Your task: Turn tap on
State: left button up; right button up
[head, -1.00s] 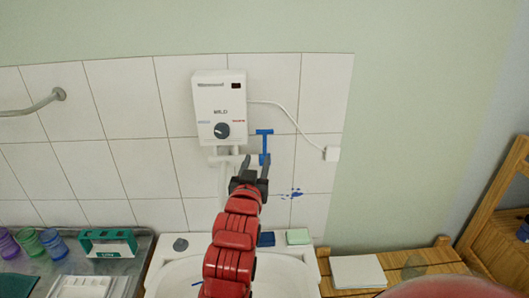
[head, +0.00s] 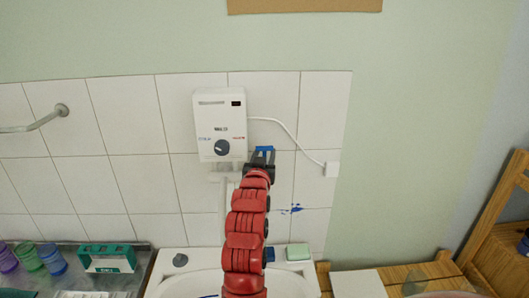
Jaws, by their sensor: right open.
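The white water heater (head: 220,122) with a dark round knob (head: 222,147) hangs on the tiled wall. The blue tap handle (head: 264,150) is just to its lower right, and only its upper part shows. My right gripper (head: 262,157) is open at the handle, with dark fingers on both sides of the blue part. I cannot tell whether they touch it. My red right arm hides the lower handle and part of the pipes (head: 222,177). My left gripper is not in view.
A white sink (head: 175,284) lies below, with a green soap bar (head: 298,252) on its rim. Several cups (head: 28,257) and a green box (head: 108,258) stand at left. A wooden rack (head: 500,225) is at right. A white cord (head: 290,133) runs from the heater to a wall box.

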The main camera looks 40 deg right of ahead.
grip_shut()
dwell(1.5)
